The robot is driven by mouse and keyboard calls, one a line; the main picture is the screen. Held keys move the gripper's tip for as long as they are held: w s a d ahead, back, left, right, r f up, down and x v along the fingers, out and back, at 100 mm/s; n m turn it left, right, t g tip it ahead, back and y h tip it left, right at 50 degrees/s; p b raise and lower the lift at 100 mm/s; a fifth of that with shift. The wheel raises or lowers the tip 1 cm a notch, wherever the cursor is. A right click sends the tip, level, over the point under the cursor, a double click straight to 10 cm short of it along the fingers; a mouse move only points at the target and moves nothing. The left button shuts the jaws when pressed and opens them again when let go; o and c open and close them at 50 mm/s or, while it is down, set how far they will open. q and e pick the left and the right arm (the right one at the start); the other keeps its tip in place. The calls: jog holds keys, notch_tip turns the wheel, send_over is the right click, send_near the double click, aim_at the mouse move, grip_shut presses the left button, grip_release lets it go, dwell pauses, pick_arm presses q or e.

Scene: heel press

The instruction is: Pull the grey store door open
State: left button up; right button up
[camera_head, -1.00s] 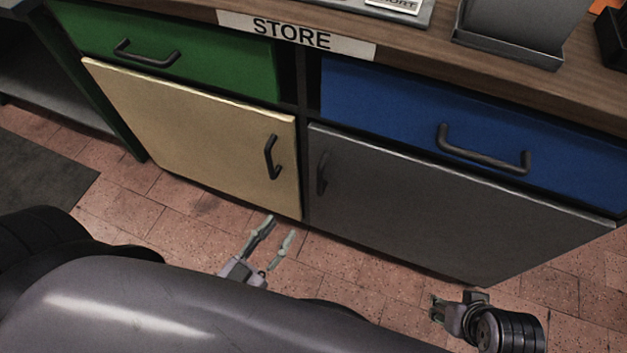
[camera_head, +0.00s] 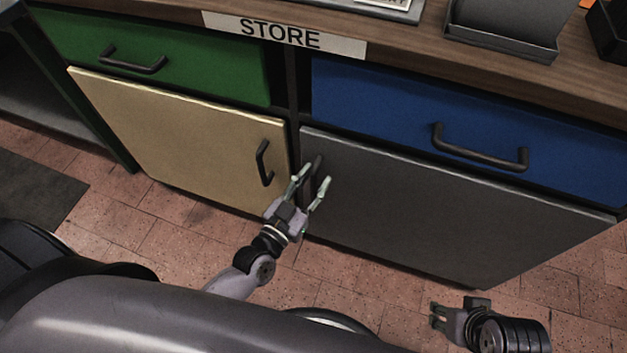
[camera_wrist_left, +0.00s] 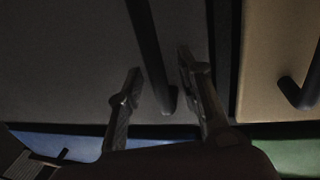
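The grey store door (camera_head: 450,205) is shut, below the blue drawer in the head view. Its dark upright handle (camera_head: 316,169) is near its left edge, partly hidden by my left gripper. My left gripper (camera_head: 318,176) is open, with one finger on each side of the handle. In the left wrist view the handle (camera_wrist_left: 149,55) runs down between the two open fingers (camera_wrist_left: 160,82), with no clear contact. The grey door (camera_wrist_left: 60,60) fills the left of that view. My right gripper (camera_head: 434,313) is open and empty, low in front of the door's lower edge.
A tan door (camera_head: 185,135) with its own dark handle (camera_head: 264,163) is just left of the grey door. The green drawer (camera_head: 200,60) and blue drawer (camera_head: 390,110) are above, both shut. The tiled floor (camera_head: 150,225) in front shows no loose objects.

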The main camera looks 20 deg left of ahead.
pick_arm(q)
jog(key=shift+c, duration=0.6)
grip_shut()
dwell(0.4)
